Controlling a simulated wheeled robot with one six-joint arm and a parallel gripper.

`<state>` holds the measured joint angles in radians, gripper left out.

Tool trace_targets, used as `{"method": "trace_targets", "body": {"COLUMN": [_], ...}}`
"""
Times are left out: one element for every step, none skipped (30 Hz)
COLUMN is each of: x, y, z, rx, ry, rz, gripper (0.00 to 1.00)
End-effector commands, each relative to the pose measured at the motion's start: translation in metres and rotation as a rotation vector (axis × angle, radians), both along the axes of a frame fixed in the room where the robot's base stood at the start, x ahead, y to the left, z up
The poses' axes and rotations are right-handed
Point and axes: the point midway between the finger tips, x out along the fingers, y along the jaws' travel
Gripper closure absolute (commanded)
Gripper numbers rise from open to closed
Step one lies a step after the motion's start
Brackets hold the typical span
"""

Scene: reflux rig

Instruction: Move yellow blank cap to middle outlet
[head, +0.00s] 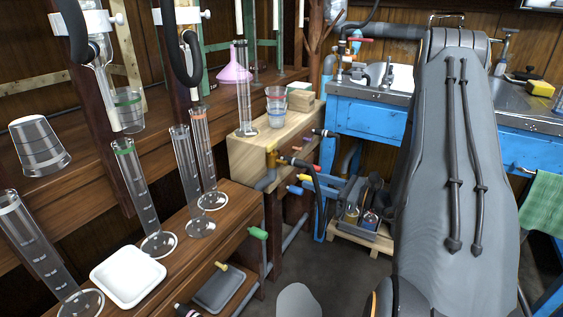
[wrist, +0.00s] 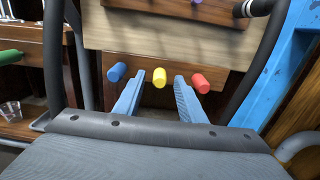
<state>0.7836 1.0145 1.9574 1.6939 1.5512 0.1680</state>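The yellow cap (wrist: 159,77) shows in the wrist view against a brown wooden board, between a blue cap (wrist: 117,72) on its left and a red cap (wrist: 200,83) on its right. My gripper (wrist: 155,86) is open, its two blue fingers reaching toward the board. The yellow cap appears in the gap between the fingertips; I cannot tell whether they touch it. The red cap lies just beyond the right fingertip. In the head view my arm covers much of the right side, and I cannot make out the gripper for sure. I cannot tell which fitting is the middle outlet.
A purple knob (wrist: 196,1) and a black fitting (wrist: 260,6) are above the caps. A green cap (head: 258,233) sticks out near the lower bench. Tall glass cylinders (head: 143,195) and a white tray (head: 128,276) stand on the left bench. A tool caddy (head: 364,214) sits beyond the pipes.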

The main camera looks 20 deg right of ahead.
Motion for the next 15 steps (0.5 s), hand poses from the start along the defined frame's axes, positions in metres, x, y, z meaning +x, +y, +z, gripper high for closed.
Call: {"method": "trace_targets", "body": {"x": [-0.0001,-0.0001,-0.0001,-0.0001,-0.0001,-0.0001,-0.0001,-0.0001,-0.0001,-0.0001,-0.0001,-0.0001,-0.0001,-0.0001,-0.0001], "y": [0.0001,0.0001,0.0001,0.0001,0.0001,0.0001,0.0001,0.0001,0.0001,0.0001,0.0000,0.0000,0.0000,0.0000,0.0000], "z": [-0.0002,-0.0002,-0.0002,-0.0002,-0.0002,-0.0002,-0.0002,-0.0002,-0.0002,-0.0002,-0.0002,-0.0002,-0.0002,-0.0002,-0.0002], "rx": [0.000,0.000,0.000,0.000,0.000,0.000,0.000,0.000,0.000,0.000,0.000,0.000,0.000,0.000,0.000], "ry": [0.000,0.000,0.000,0.000,0.000,0.000,0.000,0.000,0.000,0.000,0.000,0.000,0.000,0.000,0.000], "rz": [0.000,0.000,0.000,0.000,0.000,0.000,0.000,0.000,0.000,0.000,0.000,0.000,0.000,0.000,0.000], "gripper": [0.65,0.70,0.77,0.82,0.87,0.94,0.99,1.00,1.00,1.00,1.00,1.00,1.00,1.00,1.00]}}
